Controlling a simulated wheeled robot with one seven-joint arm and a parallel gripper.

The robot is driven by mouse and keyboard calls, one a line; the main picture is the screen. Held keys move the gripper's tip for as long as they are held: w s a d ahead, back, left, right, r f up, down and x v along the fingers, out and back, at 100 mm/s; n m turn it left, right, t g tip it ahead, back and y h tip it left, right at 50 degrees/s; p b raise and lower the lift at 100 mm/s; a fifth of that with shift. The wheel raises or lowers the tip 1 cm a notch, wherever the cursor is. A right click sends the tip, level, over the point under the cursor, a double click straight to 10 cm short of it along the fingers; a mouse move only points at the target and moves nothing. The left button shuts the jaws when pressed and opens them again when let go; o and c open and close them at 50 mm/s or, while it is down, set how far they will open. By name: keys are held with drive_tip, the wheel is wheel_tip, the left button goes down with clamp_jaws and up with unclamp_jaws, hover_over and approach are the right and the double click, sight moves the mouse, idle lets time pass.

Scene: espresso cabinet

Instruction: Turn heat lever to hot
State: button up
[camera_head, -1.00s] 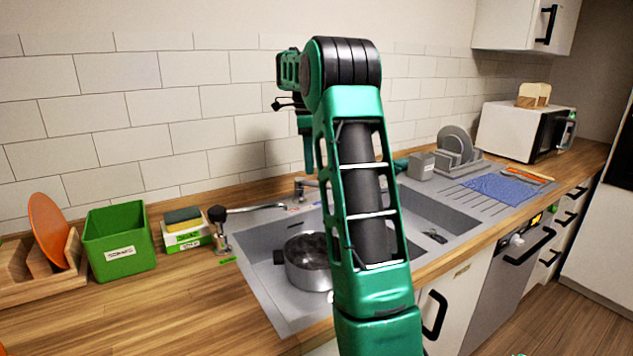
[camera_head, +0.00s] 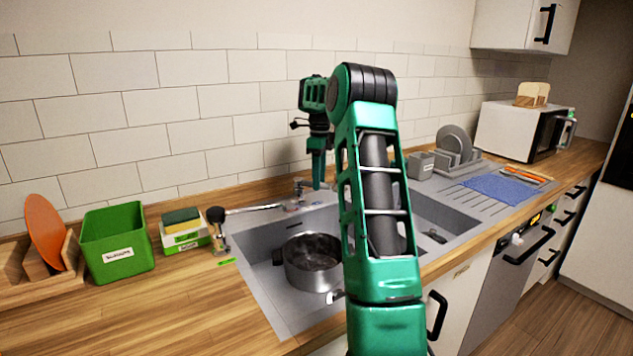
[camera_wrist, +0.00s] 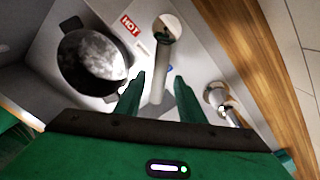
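In the head view the tap (camera_head: 300,187) stands at the back edge of the sink, with its lever small and hard to make out. My gripper (camera_head: 318,180) points down just right of it. In the wrist view my gripper (camera_wrist: 158,92) is open, its two green fingers apart. A metal bar with a rounded end (camera_wrist: 167,28), which looks like part of the tap, runs between the fingertips; contact cannot be told. A red HOT label (camera_wrist: 130,25) lies left of the bar, and a small blue label shows partly behind it. Another metal fitting (camera_wrist: 216,96) stands right of the fingers.
A pot (camera_head: 313,262) sits in the left sink basin. A green box (camera_head: 117,243), a sponge on its holder (camera_head: 184,230) and a plate rack (camera_head: 40,270) stand left. A dish rack (camera_head: 455,160) and blue cloth (camera_head: 497,188) are right. The tiled wall is close behind.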

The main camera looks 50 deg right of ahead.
drive_tip(key=shift+f, duration=0.15)
clamp_jaws()
